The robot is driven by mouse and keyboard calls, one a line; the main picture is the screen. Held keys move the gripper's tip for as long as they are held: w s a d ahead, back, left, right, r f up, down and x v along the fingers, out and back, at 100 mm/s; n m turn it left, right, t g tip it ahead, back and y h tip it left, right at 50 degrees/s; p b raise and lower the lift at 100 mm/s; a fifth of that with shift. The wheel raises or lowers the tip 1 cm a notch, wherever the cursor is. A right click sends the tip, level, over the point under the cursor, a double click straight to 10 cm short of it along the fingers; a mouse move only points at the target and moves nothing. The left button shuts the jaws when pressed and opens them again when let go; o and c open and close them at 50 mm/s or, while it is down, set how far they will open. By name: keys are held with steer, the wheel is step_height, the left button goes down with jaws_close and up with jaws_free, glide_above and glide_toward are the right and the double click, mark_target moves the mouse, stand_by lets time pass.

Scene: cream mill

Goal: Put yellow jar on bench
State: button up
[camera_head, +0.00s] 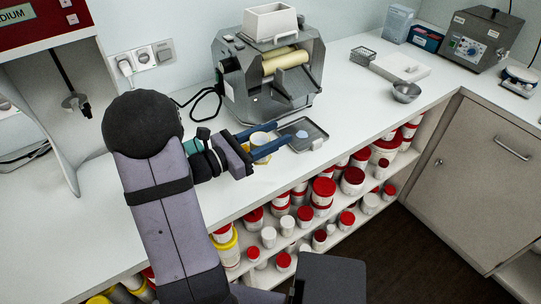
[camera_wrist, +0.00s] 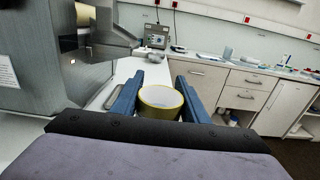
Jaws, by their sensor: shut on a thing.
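The yellow jar (camera_wrist: 160,103) is between the two blue fingers of my gripper (camera_wrist: 158,90) in the wrist view. Its pale inside shows through the open top and it looks upright. In the head view the jar (camera_head: 260,138) is partly hidden by the fingers of my gripper (camera_head: 272,144). My gripper is shut on it over the white bench (camera_head: 350,108), near the front edge and in front of the mill. I cannot tell whether the jar's base touches the bench.
The grey roller mill (camera_head: 240,90) stands behind the gripper. A small grey tray (camera_head: 314,134) with a pale patch is right beside the fingers. A metal bowl (camera_head: 406,91) stands farther right, with free bench between. Red-lidded jars (camera_head: 323,187) fill the shelves below.

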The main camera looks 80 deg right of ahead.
steer(key=shift+f, duration=3.15)
steer(key=shift+f, duration=0.15)
steer(key=o, duration=1.1)
steer(key=shift+r, duration=0.3)
steer(key=b+v, duration=0.2)
steer(key=v, duration=1)
steer(key=shift+a, duration=0.1)
